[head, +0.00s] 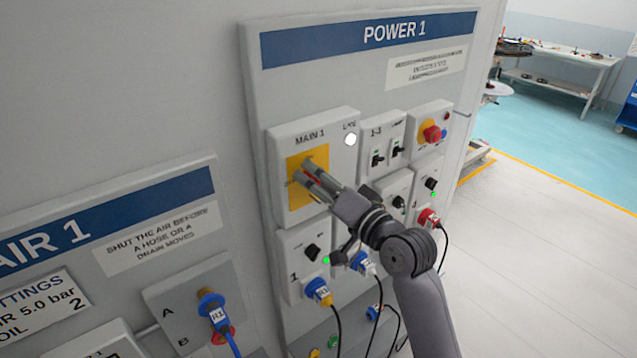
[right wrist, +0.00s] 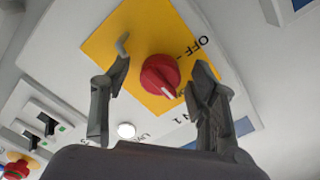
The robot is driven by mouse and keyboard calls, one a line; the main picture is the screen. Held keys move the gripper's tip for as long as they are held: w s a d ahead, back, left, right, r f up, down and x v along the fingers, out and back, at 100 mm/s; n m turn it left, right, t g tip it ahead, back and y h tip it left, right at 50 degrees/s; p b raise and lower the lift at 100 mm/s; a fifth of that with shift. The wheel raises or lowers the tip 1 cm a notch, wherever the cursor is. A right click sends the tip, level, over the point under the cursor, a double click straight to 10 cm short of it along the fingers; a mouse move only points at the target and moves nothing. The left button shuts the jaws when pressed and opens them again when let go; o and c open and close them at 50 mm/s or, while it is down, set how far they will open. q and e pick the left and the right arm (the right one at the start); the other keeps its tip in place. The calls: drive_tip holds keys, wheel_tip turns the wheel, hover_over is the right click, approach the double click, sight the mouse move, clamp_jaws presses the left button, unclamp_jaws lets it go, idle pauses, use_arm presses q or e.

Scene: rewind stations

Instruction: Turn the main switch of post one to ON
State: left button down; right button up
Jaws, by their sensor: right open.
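The main switch is a red rotary knob (right wrist: 160,76) on a yellow plate (right wrist: 108,42) of the MAIN 1 box (head: 278,150). In the right wrist view the knob's white mark points down, towards the MAIN 1 lettering and away from the OFF label (right wrist: 190,48). In the head view the fingers hide most of the knob. My left gripper is out of view.
A pale round lamp (head: 350,139) is at the box's upper right. Breakers (head: 384,155), a red-and-yellow stop button (head: 433,133) and a plugged socket (head: 318,291) are nearby. The AIR 1 panel (head: 185,185) is at left. Open floor lies to the right.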

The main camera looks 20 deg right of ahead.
drive_tip(key=v, duration=1.2)
